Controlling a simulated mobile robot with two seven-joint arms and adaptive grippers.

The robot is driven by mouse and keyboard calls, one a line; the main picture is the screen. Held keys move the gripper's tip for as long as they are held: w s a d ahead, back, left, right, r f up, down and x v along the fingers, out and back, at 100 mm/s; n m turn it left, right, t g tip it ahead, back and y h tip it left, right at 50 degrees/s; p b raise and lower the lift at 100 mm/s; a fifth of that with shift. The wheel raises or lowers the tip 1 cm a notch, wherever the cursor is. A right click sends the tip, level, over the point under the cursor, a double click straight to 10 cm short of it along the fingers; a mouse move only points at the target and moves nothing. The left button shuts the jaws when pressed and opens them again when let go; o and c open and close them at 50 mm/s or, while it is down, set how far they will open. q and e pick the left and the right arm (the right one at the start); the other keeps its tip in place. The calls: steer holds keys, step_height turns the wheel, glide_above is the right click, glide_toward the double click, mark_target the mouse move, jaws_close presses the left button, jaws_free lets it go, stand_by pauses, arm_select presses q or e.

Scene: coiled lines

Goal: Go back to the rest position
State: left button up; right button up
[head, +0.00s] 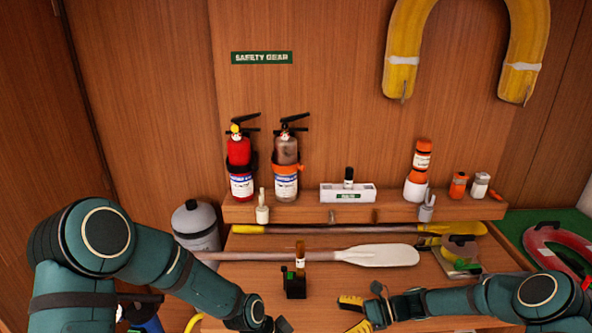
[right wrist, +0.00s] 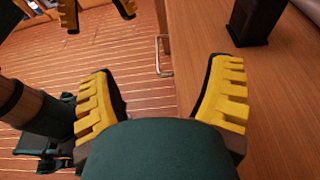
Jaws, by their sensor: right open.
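My right gripper (head: 358,314) is at the front of the wooden bench in the head view, its yellow-padded fingers apart. In the right wrist view its two fingers (right wrist: 160,98) are spread with nothing between them. My left arm comes down from the left in the head view; its gripper (head: 268,322) is dark and partly cut off at the bottom edge. In the right wrist view, another pair of yellow finger pads (right wrist: 97,12) shows at the top, apart and empty; they look like my left gripper.
A black stand (head: 295,288) with an amber bottle (head: 300,257) stands on the bench (head: 240,272) between the arms. A white-bladed paddle (head: 375,256) lies behind it. A shelf behind holds extinguishers (head: 240,165) and bottles. A grey cylinder (head: 196,227) stands left.

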steer(key=s+a+f+n+g+h, duration=0.1)
steer(key=s+a+f+n+h, duration=0.3)
steer(key=s+f+n+h, duration=0.5)
steer(key=s+d+r+n+t+h, duration=0.25)
steer(key=s+n, duration=0.45)
steer(key=s, duration=0.4)
arm_select(q)
steer(key=s+a+f+n+t+y+b, duration=0.1)
steer(key=s+a+f+n+b, duration=0.4)
steer(key=s+f+n, duration=0.6)
steer(key=a+n+t, duration=0.1)
steer(key=a+n, duration=0.1)
steer(key=shift+a, duration=0.4)
arm_select(e)
steer(key=shift+t+y, duration=0.25)
steer(key=shift+y, duration=0.2)
steer(key=f, duration=0.3)
steer(key=a+f, duration=0.1)
steer(key=f, duration=0.1)
steer(key=shift+s+f, duration=0.2)
steer(key=shift+f, duration=0.15)
arm_select(q)
steer(key=shift+f, duration=0.1)
